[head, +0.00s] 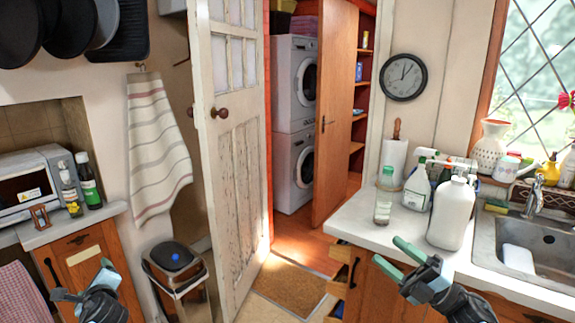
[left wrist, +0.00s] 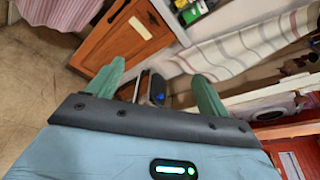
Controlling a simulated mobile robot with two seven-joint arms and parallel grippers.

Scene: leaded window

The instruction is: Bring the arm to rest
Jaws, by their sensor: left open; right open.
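My left gripper (head: 82,279) is at the lower left of the head view, in front of the wooden cabinet. In the left wrist view its two green fingers (left wrist: 157,85) stand wide apart with nothing between them. My right gripper (head: 388,252) is at the lower right of the head view, in front of the counter edge. Its green fingers are parted and empty. Neither gripper holds anything.
The white counter (head: 352,222) at right carries a clear bottle (head: 384,195), a white jug (head: 451,213) and spray bottles beside the sink (head: 535,240). A bin (head: 173,257) stands by the open door (head: 233,150). A drawer below the counter is partly open.

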